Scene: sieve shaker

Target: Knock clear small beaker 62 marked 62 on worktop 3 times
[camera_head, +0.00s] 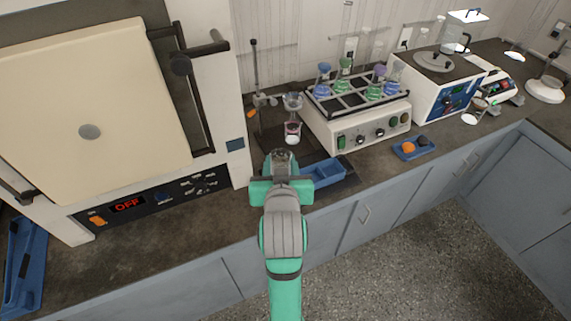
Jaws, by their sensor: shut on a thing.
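My gripper (281,172) is in the middle of the view, over the front part of the worktop (160,226). It is shut on a small clear beaker (281,156), whose rim and upper part show just beyond the fingers. The lower part of the beaker is hidden by my gripper. No marking on it can be read. I cannot tell whether its base touches the worktop.
A blue tray (326,173) lies right of my gripper. A stand (256,75) with glassware is behind. A shaker (362,126) holding several coloured flasks is at the back right. A large oven (100,110) fills the left. A small blue tray (413,148) holds two lumps.

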